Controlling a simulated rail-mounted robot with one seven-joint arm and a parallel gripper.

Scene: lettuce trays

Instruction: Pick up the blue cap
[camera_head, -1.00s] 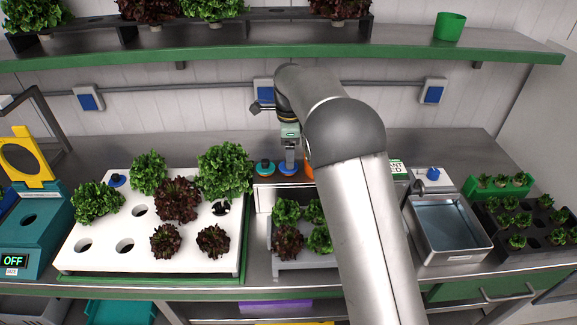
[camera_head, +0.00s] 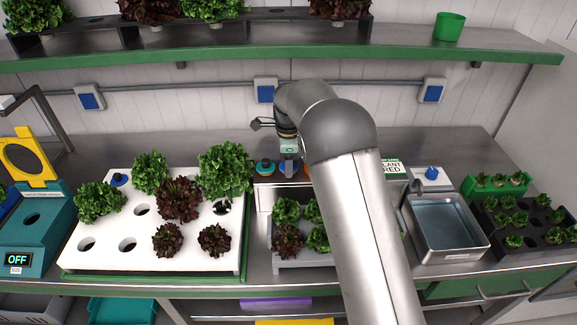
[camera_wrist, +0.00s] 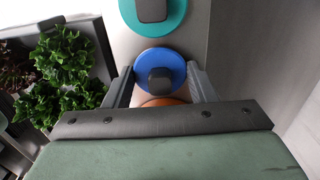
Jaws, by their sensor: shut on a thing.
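The blue cap (camera_wrist: 174,60) is a round blue disc with a dark knob. It sits between the two fingers of my gripper (camera_wrist: 160,84) in the wrist view. My gripper is shut on it. In the head view my gripper (camera_head: 289,170) points down at the row of caps, and the blue cap (camera_head: 284,167) shows only in part beneath it. A teal cap (camera_wrist: 128,10) with a dark knob is beside it, also visible in the head view (camera_head: 265,167). An orange cap (camera_wrist: 160,102) is partly hidden by my gripper's body.
A white tray (camera_head: 90,226) of lettuces is at the left, with another blue cap (camera_head: 118,179) on it. A grey tray (camera_head: 300,255) of small lettuces stands in front of the caps. A metal basin (camera_head: 445,222) is at the right. A shelf (camera_head: 200,47) runs above.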

